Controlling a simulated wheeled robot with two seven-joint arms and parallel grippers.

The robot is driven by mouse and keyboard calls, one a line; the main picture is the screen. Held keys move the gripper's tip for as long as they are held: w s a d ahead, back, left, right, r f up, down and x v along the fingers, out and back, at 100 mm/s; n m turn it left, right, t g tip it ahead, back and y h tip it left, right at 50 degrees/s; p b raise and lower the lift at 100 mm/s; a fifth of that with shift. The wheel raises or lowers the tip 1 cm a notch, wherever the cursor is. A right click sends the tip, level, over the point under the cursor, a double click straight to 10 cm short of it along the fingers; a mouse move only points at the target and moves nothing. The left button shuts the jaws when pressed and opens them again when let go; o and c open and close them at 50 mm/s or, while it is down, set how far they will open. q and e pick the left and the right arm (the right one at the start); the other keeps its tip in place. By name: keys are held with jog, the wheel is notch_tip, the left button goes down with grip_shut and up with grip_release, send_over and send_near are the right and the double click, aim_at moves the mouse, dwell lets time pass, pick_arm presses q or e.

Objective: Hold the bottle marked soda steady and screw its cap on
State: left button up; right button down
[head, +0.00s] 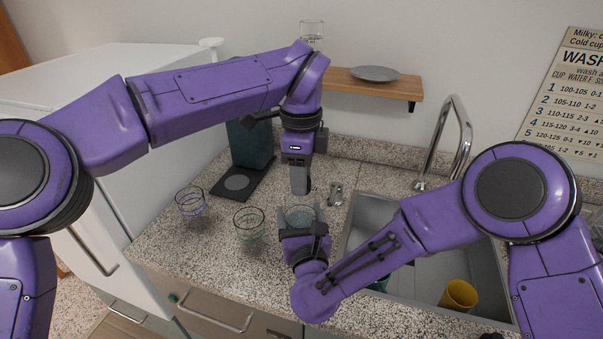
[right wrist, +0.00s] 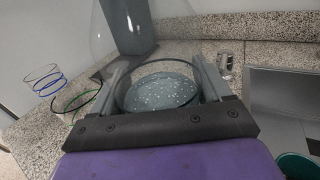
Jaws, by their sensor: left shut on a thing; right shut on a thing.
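The clear bottle (head: 300,215) stands upright on the speckled counter, left of the sink. In the right wrist view it is a see-through bottle (right wrist: 158,92) with bubbly blue-grey liquid, narrowing upward; no soda mark is readable. My right gripper (head: 302,228) is shut on its lower body, a finger on each side, and shows in the right wrist view (right wrist: 160,78). My left gripper (head: 300,190) points straight down directly above the bottle, fingers close together. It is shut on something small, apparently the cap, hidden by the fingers. I cannot tell whether the cap touches the neck.
A blue-ringed glass (head: 190,203) and a green-ringed glass (head: 249,224) stand left of the bottle. A teal machine (head: 249,143) is behind. Small metal shakers (head: 336,194) stand close to the right. The sink (head: 424,275), holding a yellow cup (head: 458,295), lies right.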

pick_arm(q)
jog(key=m, duration=0.6)
jog(key=shift+m, duration=0.3)
jog(key=m, duration=1.2)
jog(key=shift+f+m, duration=0.1)
jog(key=shift+m, duration=0.3)
jog(key=m, duration=0.5)
jog(key=shift+m, duration=0.4)
jog(key=m, duration=1.1)
jog(key=o, duration=1.2)
jog(key=shift+c, duration=0.2)
